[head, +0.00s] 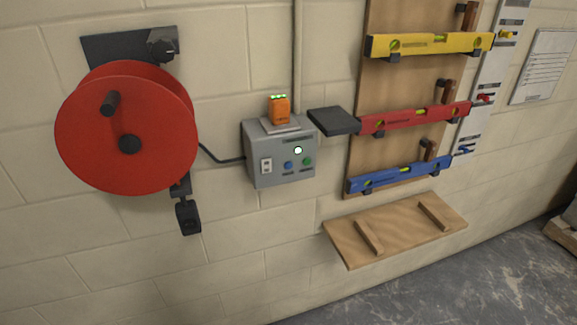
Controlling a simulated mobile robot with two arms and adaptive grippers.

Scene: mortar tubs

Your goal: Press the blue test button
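A grey control box (281,152) is mounted on the block wall near the middle of the head view. The small round blue test button (289,165) is on its front face, low and near the centre. A green button (307,162) is to its right, and a white switch (266,166) is to its left. A bright white light (298,150) shows above the two buttons. An orange device (279,109) with green lights stands on top of the box. Neither of my grippers is in view, and nothing covers the blue button.
A red reel (126,128) sticks out from the wall left of the box. A dark shelf (333,121) is just right of the box. Yellow (430,44), red (415,117) and blue (398,175) levels hang on a board. A wooden ledge (394,229) is below. The space before the box is clear.

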